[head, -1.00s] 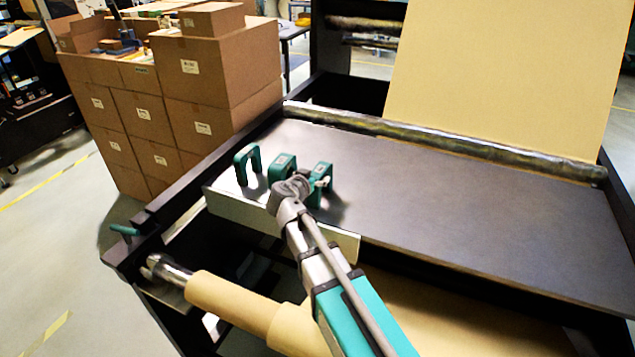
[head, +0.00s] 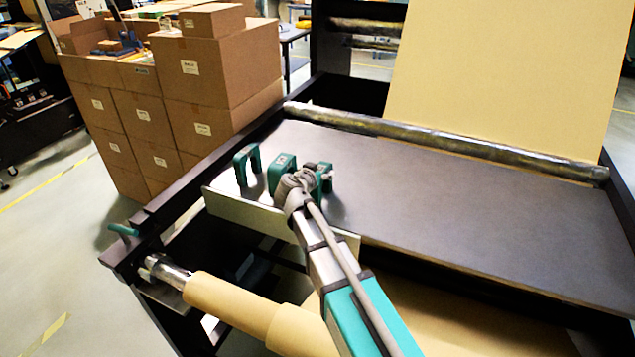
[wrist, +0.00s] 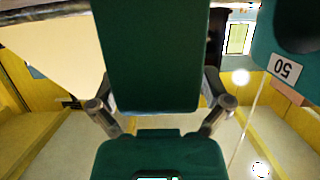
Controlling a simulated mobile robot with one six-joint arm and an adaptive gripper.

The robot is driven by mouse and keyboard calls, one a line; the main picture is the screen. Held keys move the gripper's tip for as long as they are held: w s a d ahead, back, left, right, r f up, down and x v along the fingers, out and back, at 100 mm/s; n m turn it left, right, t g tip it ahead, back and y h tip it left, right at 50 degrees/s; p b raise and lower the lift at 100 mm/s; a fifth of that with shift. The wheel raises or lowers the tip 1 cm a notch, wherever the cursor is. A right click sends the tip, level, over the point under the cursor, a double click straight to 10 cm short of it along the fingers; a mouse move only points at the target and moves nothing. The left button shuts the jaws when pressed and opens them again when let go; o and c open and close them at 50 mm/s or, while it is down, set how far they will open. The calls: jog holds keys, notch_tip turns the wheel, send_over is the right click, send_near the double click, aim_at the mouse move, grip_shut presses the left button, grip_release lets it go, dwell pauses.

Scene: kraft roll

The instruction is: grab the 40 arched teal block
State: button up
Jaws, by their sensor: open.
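Three teal arched blocks stand in a row on the dark tabletop: a left one (head: 247,166), a middle one (head: 281,172) and a right one (head: 327,182), mostly hidden behind my gripper (head: 312,174). In the wrist view, a plain teal block face (wrist: 148,55) sits between my open fingers (wrist: 158,108), with gaps at both sides. I cannot read a number on it. A neighbouring teal block with an upside-down "50" label (wrist: 287,69) shows at the right. No label reading 40 is legible.
A light metal plate (head: 255,214) stands along the table's near left edge. A long metal roller (head: 450,147) crosses the back, with kraft paper (head: 505,75) rising behind it. The dark tabletop (head: 470,215) is clear to the right. Cardboard boxes (head: 215,70) stand at the left.

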grip_shut()
dwell(0.4)
jog(key=shift+r, duration=0.2)
notch_tip(320, 180, up, 2)
jog(key=shift+r+p, duration=0.1)
jog(key=shift+p, duration=1.15)
jog(key=s+d+r+p, duration=0.6)
jog(key=s+r+p, duration=0.4)
jog(key=s, duration=0.2)
jog(key=shift+s+r+p, duration=0.2)
jog(key=shift+s+p, duration=0.1)
jog(key=shift+s, duration=0.05)
jog(key=shift+f, duration=0.1)
